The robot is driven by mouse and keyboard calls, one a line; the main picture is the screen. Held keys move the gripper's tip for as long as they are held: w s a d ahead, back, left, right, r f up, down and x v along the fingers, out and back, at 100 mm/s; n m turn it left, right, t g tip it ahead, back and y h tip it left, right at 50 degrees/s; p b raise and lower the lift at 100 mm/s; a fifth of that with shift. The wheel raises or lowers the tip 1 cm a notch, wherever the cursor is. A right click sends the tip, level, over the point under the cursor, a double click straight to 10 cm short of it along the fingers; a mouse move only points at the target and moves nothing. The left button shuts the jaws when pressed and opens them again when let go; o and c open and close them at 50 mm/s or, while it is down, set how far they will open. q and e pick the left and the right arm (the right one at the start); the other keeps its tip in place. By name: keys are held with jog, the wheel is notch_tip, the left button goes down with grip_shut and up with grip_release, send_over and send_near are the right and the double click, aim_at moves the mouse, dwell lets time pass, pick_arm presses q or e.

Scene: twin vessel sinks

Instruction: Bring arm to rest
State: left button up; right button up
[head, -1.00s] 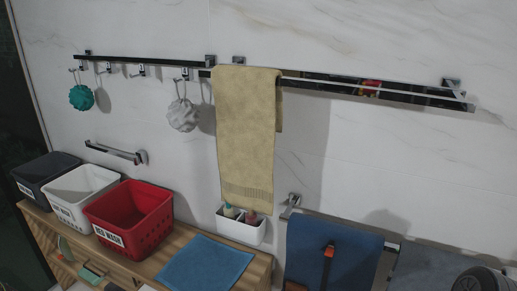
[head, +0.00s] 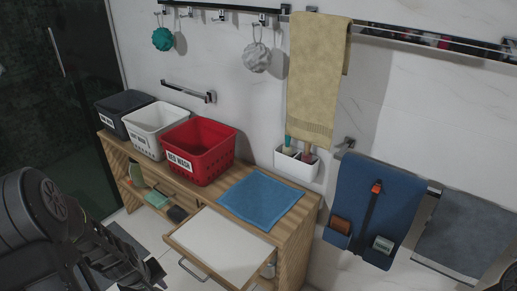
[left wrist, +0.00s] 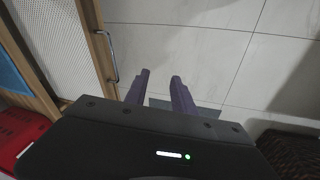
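My left arm comes in at the lower left of the head view, in front of the wooden cabinet. In the left wrist view my left gripper (left wrist: 158,82) shows two purple fingers apart, with nothing between them. Pale floor tiles lie beyond the fingertips, and the drawer handle is to their left, apart from them. My right gripper is not in view; only a dark piece of my right arm shows at the lower right edge of the head view.
The wooden cabinet (head: 229,207) has its drawer (head: 222,243) pulled out, with a metal handle (head: 187,272). A red basket (head: 200,150), white basket (head: 155,129), dark basket (head: 122,113) and blue cloth (head: 261,199) sit on top. A beige towel (head: 315,82) hangs on the wall.

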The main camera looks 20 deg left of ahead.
pick_arm(q)
jog(key=w+d+f+m+h, duration=0.1)
jog(key=d+f+m, duration=0.3)
jog(key=d, duration=0.7)
jog(key=w+d+f+m+h, duration=0.2)
jog(key=d+f+m, duration=0.15)
jog(key=d, duration=0.75)
jog(key=s+d+f+m+g+h, duration=0.1)
jog(key=s+d+f, duration=0.1)
jog(key=s+d, duration=0.2)
jog(key=s+d+f+m+g+h+p, duration=0.1)
jog(key=s+d, duration=0.4)
jog(key=d, duration=0.6)
jog(key=shift+f+m, duration=0.35)
jog(key=shift+m, duration=0.2)
jog(key=shift+s+a, duration=0.1)
